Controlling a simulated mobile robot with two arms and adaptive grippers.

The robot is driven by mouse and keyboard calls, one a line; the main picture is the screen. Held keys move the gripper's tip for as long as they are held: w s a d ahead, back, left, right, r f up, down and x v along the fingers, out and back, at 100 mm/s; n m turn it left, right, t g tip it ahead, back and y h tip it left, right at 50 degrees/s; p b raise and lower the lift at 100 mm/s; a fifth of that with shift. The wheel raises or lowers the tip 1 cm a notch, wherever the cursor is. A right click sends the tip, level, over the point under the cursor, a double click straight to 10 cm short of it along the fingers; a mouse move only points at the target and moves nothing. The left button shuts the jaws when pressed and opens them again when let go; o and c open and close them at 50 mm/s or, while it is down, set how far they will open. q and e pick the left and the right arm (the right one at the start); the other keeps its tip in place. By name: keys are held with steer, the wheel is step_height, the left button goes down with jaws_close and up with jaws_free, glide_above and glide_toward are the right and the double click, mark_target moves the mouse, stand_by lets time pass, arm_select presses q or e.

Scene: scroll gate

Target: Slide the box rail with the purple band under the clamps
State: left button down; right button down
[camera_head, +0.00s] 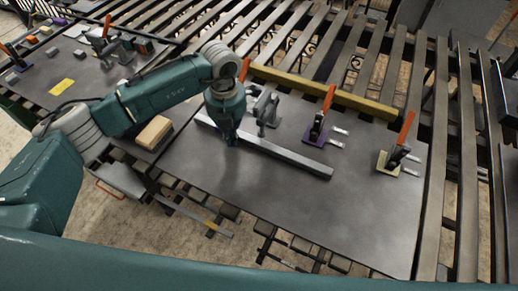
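A grey box rail (290,156) lies aslant on the dark metal table (300,205), running from behind my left gripper to the middle of the table. I see no purple band on its visible part. My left gripper (231,140) points down over the rail's left part; its fingers are small and dark, so I cannot tell whether they grip it. Behind the rail stand a grey clamp (265,108), a clamp with an orange handle and purple base (315,134), and one with an orange handle and pale yellow base (389,163). My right gripper is out of view.
A yellow bar (322,92) runs along the table's back edge. A wooden block (154,132) lies left of the rail. A second table with clamps and a yellow plate (61,87) is at upper left. The table's front right is clear.

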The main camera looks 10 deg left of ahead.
arm_select(q)
steer(key=shift+w+d+b, duration=0.25)
steer(key=shift+w+b, duration=0.35)
steer(key=shift+w, duration=0.15)
steer(key=shift+s, duration=0.1)
steer(key=shift+s+a+p, duration=0.2)
steer(key=shift+s+p, duration=0.15)
steer(key=shift+s, duration=0.05)
steer(key=shift+s+a, duration=0.25)
steer(key=shift+s, duration=0.45)
steer(key=shift+p, duration=0.3)
step_height(320, 180, up, 8)
steer(key=p, duration=0.4)
